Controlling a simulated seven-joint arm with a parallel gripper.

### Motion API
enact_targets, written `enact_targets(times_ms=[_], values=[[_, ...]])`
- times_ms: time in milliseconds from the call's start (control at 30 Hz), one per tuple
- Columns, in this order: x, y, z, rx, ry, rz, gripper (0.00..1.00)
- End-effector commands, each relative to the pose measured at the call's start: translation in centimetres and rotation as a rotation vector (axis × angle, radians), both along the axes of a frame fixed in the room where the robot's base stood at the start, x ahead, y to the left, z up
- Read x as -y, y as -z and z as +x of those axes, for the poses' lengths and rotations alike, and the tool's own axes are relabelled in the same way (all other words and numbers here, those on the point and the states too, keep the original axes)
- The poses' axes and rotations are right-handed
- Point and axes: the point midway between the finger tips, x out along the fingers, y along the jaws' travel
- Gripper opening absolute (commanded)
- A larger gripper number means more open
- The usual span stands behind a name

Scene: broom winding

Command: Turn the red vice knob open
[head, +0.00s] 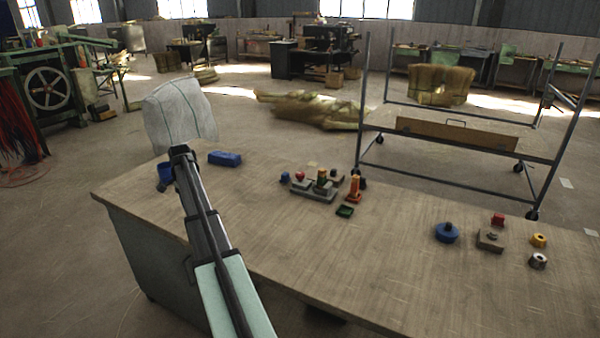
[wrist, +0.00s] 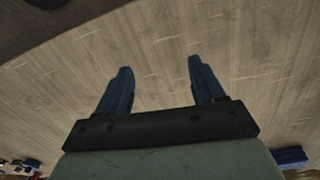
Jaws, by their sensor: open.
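My gripper (wrist: 158,75) is open and empty in the wrist view, its two blue fingers well apart above bare wooden tabletop. I cannot make out its fingers in the head view. An upright orange-red piece (head: 354,188) stands at the middle of the table. To its left a small red knob-like piece (head: 299,177) sits by a grey base (head: 314,192). Another small red piece (head: 498,219) stands behind a grey block (head: 490,240) at the right. All are too small to tell which is the vice knob. My gripper touches none of them.
The wooden table (head: 420,270) has wide bare stretches. A metal-framed cart (head: 455,140) stands behind the table.

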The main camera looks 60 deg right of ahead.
Motion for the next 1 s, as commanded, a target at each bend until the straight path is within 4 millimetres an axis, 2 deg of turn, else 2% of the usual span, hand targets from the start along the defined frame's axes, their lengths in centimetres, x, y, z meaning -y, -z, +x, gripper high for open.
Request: enact_targets(times_ms=[33,167,200,300,400,500,600,700,867,1000], values=[[4.3,-1.1,-0.4,-0.009,0.063,-0.035,0.68],[13.1,-3.6,-3.2,-0.036,0.212,-0.126,0.68],[15.9,-4.5,-4.3,-0.045,0.257,-0.154,0.68],[22.4,-6.7,-7.4,-0.067,0.371,-0.223,0.68],[27.9,-8.8,-10.7,-0.090,0.472,-0.284,0.68],[32.2,-10.6,-13.6,-0.109,0.553,-0.335,0.68],[35.0,-11.8,-15.9,-0.123,0.610,-0.369,0.68],[36.5,-12.6,-17.3,-0.132,0.641,-0.390,0.68],[37.2,-12.3,-18.1,-0.136,0.656,-0.399,0.68],[37.6,-10.8,-18.5,-0.135,0.655,-0.399,0.68]])
